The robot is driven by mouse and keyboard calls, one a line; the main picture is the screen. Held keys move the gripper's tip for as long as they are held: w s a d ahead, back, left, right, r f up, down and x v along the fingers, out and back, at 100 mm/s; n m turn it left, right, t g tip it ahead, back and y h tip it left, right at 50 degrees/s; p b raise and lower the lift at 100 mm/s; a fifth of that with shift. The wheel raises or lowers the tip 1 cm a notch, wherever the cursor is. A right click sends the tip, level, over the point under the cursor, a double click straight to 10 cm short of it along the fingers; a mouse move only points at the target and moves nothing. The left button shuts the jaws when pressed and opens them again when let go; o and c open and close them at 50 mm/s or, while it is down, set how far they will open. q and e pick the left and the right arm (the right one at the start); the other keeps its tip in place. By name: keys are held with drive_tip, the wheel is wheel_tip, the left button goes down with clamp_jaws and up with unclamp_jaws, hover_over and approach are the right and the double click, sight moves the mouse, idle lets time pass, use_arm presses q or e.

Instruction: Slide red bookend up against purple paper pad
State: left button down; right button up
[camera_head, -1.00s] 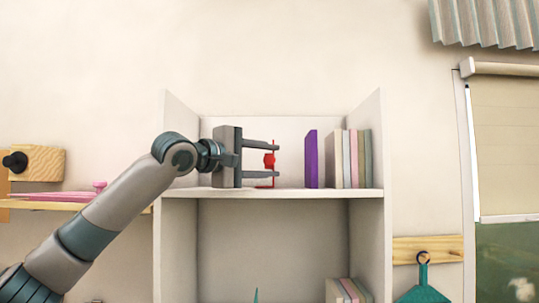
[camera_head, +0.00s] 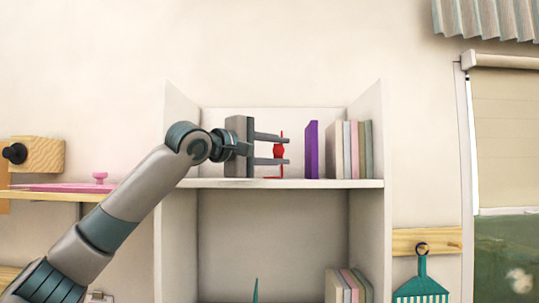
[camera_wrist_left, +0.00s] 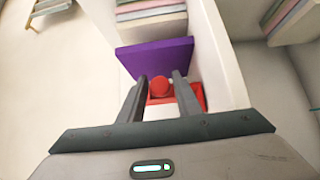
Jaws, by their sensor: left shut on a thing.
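The red bookend (camera_head: 280,151) stands on the upper shelf, with its foot on the shelf board. My left gripper (camera_head: 286,150) is shut on its round red knob; in the left wrist view the knob (camera_wrist_left: 160,87) sits between the fingers (camera_wrist_left: 160,92). The purple paper pad (camera_head: 311,150) stands upright to the right of the bookend, with a gap between them in the head view. In the left wrist view the purple pad (camera_wrist_left: 155,58) lies just beyond the bookend. My right gripper is not in view.
Several books (camera_head: 350,150) stand right of the purple pad, near the right side wall (camera_head: 370,130) of the shelf unit. The upper shelf board (camera_head: 230,184) is bare left of the bookend. A pink item (camera_head: 85,187) lies on a side shelf at left.

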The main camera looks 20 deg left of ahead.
use_arm(q)
drive_tip(key=d, duration=0.2)
drive_tip(key=shift+w+d+f, duration=0.1)
drive_tip(key=shift+w+d, duration=0.2)
drive_tip(key=shift+w, duration=0.1)
drive_tip(key=shift+a, duration=0.1)
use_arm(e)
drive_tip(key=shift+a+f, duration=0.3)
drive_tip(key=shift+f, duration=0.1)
use_arm(q)
drive_tip(key=c, duration=1.5)
unclamp_jaws()
drive_tip(key=shift+s, duration=0.1)
drive_tip(key=shift+s+a+b, duration=0.1)
drive_tip(key=shift+b, duration=0.2)
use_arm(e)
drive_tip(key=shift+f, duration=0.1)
